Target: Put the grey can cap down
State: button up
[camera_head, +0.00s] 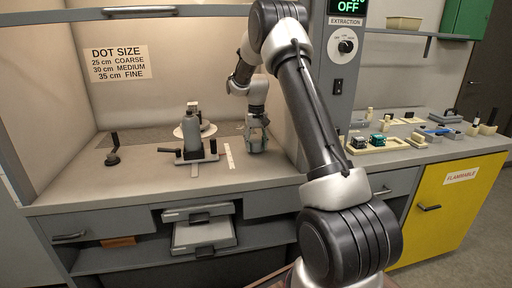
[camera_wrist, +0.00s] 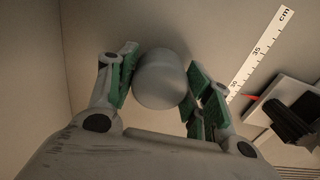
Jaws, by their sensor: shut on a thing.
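The grey cap (camera_wrist: 160,80) is a smooth, rounded grey cylinder between the green pads of my gripper in the wrist view. My gripper (camera_head: 257,147) is shut on it, with a pad on either side. In the head view my gripper points down, low over the bench top inside the booth, right of the white scale strip. The cap is hard to make out there behind the fingers. I cannot tell whether its lower edge touches the bench.
A stand (camera_head: 195,160) with a grey upright body and pale disc is left of my gripper. A white cm scale (camera_wrist: 262,55) lies between them. A dark hand tool (camera_head: 113,150) stands farther left. The booth's side wall is close on the right. Bench space in front is clear.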

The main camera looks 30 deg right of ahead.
aim_at(256, 141)
jog(key=shift+f, duration=0.6)
jog(key=shift+f, duration=0.15)
jog(key=o, duration=0.7)
jog(key=shift+o, duration=0.2)
notch_tip(256, 141, up, 8)
jog(key=shift+f, duration=0.1)
